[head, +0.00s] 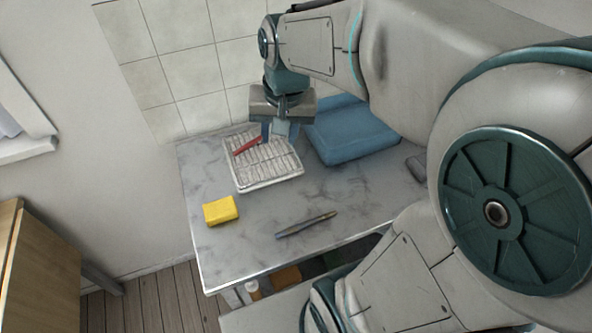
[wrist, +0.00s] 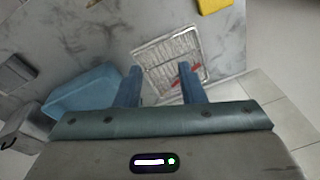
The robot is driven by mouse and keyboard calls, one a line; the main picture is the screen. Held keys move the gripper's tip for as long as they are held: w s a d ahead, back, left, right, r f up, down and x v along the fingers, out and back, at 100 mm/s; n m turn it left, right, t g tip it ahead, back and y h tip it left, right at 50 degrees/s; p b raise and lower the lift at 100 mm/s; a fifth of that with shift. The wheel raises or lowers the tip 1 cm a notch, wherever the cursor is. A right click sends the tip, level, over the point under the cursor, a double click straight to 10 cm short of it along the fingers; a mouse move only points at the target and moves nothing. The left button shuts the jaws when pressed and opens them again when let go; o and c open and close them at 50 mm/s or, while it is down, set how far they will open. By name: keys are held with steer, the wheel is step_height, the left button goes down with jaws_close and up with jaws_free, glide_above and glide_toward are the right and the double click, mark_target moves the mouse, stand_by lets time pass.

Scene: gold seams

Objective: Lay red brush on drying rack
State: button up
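The red brush (head: 248,146) lies across the back left part of the drying rack (head: 265,184), a white slatted tray on the marble-topped table. In the wrist view the red brush (wrist: 174,84) is partly hidden behind the right finger, with red showing on both sides of it. The rack (wrist: 158,50) lies beyond the fingertips. My gripper (head: 277,130) hangs over the back edge of the rack, just right of the brush. In the wrist view my gripper (wrist: 160,69) has its fingers wide apart, with nothing held between them.
A blue bin (head: 350,135) stands close right of the rack. A yellow block (head: 221,210) and a dark slim tool (head: 306,224) lie nearer the table's front. A tiled wall (head: 187,72) is behind. Marble between these things is clear.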

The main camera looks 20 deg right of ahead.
steer(key=s+f+n, duration=0.2)
steer(key=s+n, duration=0.2)
steer(key=s, duration=0.5)
steer(key=shift+s+t+h, duration=0.25)
steer(key=shift+t+h, duration=0.05)
steer(key=shift+t, duration=0.1)
